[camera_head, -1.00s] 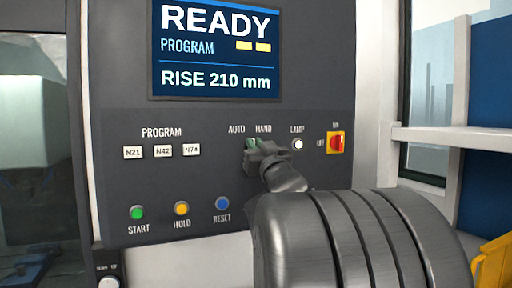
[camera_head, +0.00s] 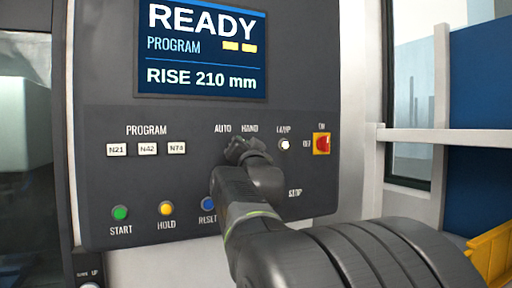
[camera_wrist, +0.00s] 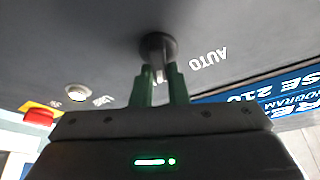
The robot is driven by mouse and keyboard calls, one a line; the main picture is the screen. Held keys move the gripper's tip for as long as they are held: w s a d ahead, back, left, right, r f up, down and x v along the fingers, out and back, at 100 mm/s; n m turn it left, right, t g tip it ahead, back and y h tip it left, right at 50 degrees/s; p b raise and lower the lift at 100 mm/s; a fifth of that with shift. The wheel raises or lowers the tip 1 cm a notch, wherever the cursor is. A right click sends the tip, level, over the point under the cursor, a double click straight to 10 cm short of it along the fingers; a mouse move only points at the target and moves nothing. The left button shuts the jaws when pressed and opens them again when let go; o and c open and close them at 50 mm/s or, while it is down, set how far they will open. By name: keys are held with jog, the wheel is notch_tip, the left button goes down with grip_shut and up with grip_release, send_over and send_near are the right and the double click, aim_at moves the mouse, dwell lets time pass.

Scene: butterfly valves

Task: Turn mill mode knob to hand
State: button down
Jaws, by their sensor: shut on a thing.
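The mode knob (camera_wrist: 158,46) is a dark round selector with a raised grip bar, seen upside down in the wrist view. My gripper (camera_wrist: 160,78) has its two green fingers shut on the knob's bar. The AUTO label (camera_wrist: 208,59) shows beside the knob in the wrist view. In the head view my gripper (camera_head: 243,148) is at the panel, just below the AUTO (camera_head: 223,128) and HAND (camera_head: 250,128) labels. There my arm and gripper hide the knob, so its exact pointing direction cannot be told.
The lamp button (camera_head: 285,145) and a red-and-yellow ON/OFF switch (camera_head: 321,143) are right of my gripper. The program buttons (camera_head: 147,149) are left. Green (camera_head: 120,213), yellow (camera_head: 165,208) and blue (camera_head: 208,204) buttons lie below. The screen (camera_head: 202,50) reads READY.

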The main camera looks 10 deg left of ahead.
jog(key=shift+m, duration=0.4)
dwell(0.3)
jog(key=c, duration=1.4)
grip_release()
jog(key=shift+c, duration=0.2)
jog(key=b+v, duration=0.2)
jog(key=v, duration=1.2)
jog(key=shift+w+a+r, duration=0.1)
jog(key=shift+a, duration=0.05)
jog(key=p+x, duration=0.2)
jog(key=x, duration=1.1)
jog(key=shift+w, duration=0.35)
